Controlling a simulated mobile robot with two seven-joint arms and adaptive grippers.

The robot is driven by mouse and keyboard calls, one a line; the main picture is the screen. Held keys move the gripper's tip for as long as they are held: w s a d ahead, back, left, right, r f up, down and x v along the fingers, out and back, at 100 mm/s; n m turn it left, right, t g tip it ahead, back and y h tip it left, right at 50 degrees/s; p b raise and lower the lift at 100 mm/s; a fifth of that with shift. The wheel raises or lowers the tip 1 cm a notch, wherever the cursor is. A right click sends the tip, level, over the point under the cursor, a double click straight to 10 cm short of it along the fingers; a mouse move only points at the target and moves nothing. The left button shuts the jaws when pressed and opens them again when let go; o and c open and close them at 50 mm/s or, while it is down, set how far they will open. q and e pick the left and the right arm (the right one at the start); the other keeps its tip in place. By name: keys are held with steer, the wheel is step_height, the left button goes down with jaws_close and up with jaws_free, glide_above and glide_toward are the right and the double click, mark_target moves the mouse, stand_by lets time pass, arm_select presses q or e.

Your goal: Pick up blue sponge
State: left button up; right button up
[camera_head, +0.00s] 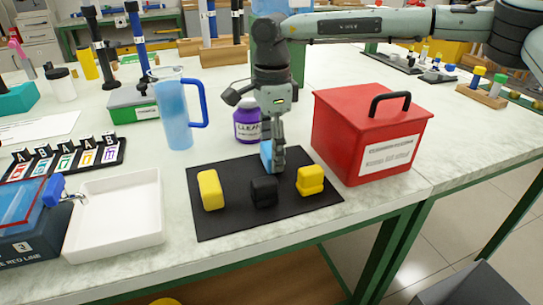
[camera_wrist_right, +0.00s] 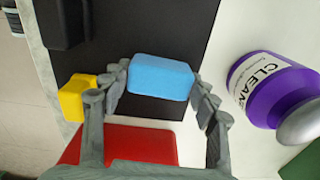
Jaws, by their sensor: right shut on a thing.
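The blue sponge (camera_head: 266,156) is at the back part of the black mat (camera_head: 228,222) in the head view, partly hidden by my right gripper (camera_head: 274,160). In the right wrist view the blue sponge (camera_wrist_right: 161,77) sits between the two fingers of my right gripper (camera_wrist_right: 163,82), which is shut on it. I cannot tell whether the sponge touches the mat or is just above it. My left gripper is not in view.
On the mat stand a yellow block (camera_head: 210,190), a black block (camera_head: 264,192) and another yellow block (camera_head: 310,180). A red box (camera_head: 350,135) is close on the right, a purple bottle (camera_head: 246,122) behind, a blue jug (camera_head: 177,115) and white tray (camera_head: 115,215) left.

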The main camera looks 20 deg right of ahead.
steer(key=shift+r, duration=0.65)
step_height(320, 180, up, 3)
steer(key=shift+b, duration=0.4)
steer(key=a+r, duration=0.6)
steer(key=a, duration=0.5)
steer(key=shift+s+a+r+b, duration=0.3)
steer(key=shift+a+r+b, duration=0.05)
steer(key=shift+b, duration=0.1)
steer(key=o, duration=0.4)
steer(key=c, duration=0.5)
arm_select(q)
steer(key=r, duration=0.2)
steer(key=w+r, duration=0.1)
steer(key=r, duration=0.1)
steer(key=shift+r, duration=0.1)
arm_select(e)
steer(key=shift+s+f, duration=0.1)
